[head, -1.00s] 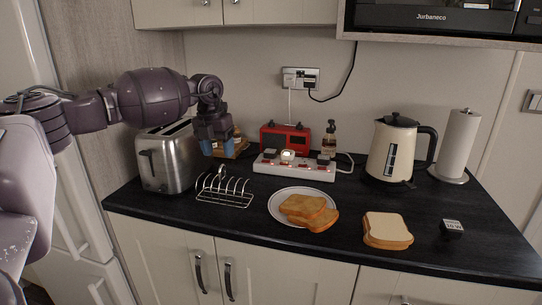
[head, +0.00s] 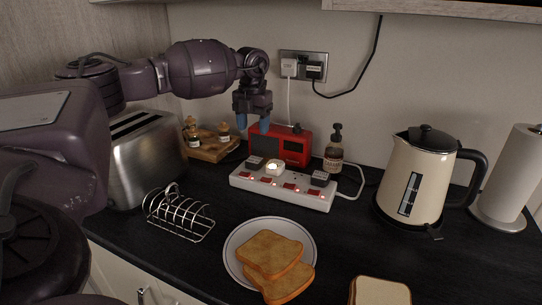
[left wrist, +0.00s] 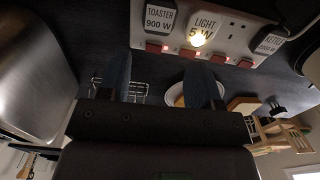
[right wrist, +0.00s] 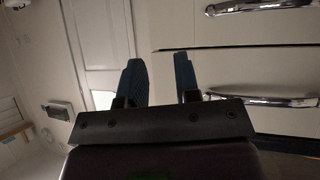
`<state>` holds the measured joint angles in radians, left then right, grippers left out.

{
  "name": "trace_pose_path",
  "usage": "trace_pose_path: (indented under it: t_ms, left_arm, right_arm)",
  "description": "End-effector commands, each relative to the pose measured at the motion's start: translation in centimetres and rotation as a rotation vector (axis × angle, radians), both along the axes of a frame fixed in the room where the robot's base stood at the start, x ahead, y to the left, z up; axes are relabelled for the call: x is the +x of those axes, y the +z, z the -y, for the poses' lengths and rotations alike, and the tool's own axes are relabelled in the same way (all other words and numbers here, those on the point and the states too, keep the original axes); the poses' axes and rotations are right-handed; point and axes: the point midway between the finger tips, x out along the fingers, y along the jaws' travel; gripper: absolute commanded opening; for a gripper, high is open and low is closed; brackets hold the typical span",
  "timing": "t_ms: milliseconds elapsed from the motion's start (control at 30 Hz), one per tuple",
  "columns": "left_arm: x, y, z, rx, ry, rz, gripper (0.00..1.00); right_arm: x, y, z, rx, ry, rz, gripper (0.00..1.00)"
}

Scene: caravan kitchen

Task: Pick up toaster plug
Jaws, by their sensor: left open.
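The toaster plug (head: 256,163) is a dark block at the left end of the white power strip (head: 280,191). In the left wrist view the plug (left wrist: 160,18) carries a white label reading "TOASTER 900 W" and is seated in the strip. My left gripper (head: 253,124) is open and empty, above and behind the plug's end of the strip in the head view. In the left wrist view its fingertips (left wrist: 160,78) are apart, with the plug beyond them. My right gripper (right wrist: 160,75) is open and empty, facing cabinet fronts; it is not in the head view.
A glowing light plug (head: 275,168) and a kettle plug (head: 320,179) share the strip. A red radio (head: 295,147) stands behind it. The steel toaster (head: 150,165), toast rack (head: 180,215) and plate (head: 235,255) are nearby. A cream kettle (head: 420,175) stands right.

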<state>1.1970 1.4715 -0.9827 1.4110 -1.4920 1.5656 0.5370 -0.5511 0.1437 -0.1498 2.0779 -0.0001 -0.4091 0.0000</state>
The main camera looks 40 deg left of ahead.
Motion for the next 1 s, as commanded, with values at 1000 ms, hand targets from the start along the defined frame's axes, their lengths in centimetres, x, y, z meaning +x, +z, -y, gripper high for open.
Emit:
trace_pose_path:
  t_ms: [1000]
  left_arm:
    - [0.0,-10.0,-0.2,0.0,0.0,-0.004,0.58]
  right_arm:
    - [-0.5,-1.2,-0.2,0.003,-0.001,-0.021,0.3]
